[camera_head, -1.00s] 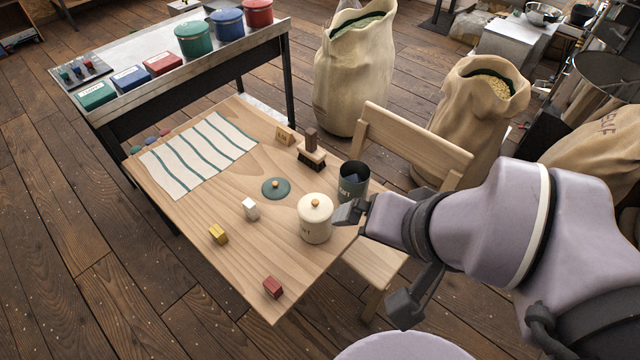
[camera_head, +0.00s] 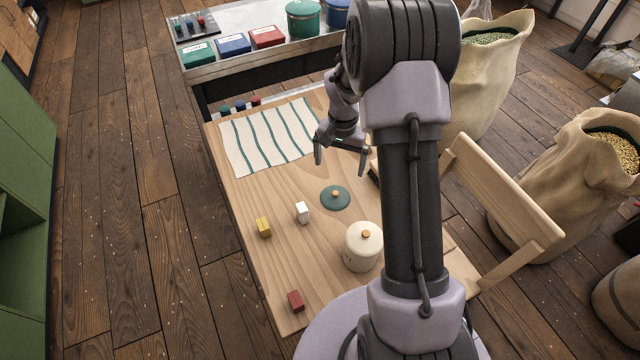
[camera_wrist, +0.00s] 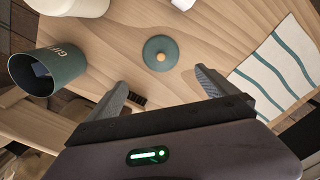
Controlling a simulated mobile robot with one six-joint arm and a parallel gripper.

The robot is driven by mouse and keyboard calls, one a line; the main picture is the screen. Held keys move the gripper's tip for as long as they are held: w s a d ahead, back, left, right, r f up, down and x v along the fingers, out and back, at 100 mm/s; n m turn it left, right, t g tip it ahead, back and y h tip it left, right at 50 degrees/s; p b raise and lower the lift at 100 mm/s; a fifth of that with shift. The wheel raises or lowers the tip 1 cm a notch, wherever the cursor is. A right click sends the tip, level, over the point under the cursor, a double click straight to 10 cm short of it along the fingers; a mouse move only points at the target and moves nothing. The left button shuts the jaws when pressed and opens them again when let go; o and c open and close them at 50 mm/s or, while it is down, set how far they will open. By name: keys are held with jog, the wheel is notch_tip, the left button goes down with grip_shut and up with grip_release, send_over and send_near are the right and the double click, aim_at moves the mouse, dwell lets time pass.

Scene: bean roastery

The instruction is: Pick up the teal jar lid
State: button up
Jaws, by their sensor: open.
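The teal jar lid (camera_head: 335,198) is a flat round disc with a small orange-brown knob. It lies on the wooden table, between the striped cloth and the cream jar. In the wrist view the lid (camera_wrist: 160,54) lies beyond the fingertips, near the middle of the gap between them.
A lidded cream jar (camera_head: 362,250) stands near the lid. White (camera_head: 302,212), yellow (camera_head: 263,228) and red (camera_head: 295,301) blocks lie on the table. The striped cloth (camera_head: 268,138) lies flat behind. In the wrist view an open dark green tin (camera_wrist: 48,72) is left of the lid.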

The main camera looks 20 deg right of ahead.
jog(key=b, duration=0.2)
send_over(336, 193)
jog(key=f, duration=0.8)
jog(key=shift+w+d+f, duration=0.1)
jog(key=shift+d+f, duration=0.05)
jog(key=shift+d, duration=0.1)
jog(key=f+b, duration=0.2)
jog(key=f, duration=0.1)
jog(key=f+b, duration=0.1)
jog(key=f, duration=0.1)
jog(key=shift+a+f, duration=0.25)
jog(key=shift+a, duration=0.05)
jog(key=shift+r, duration=0.15)
jog(key=shift+c, duration=0.7)
jog(key=c, duration=1.5)
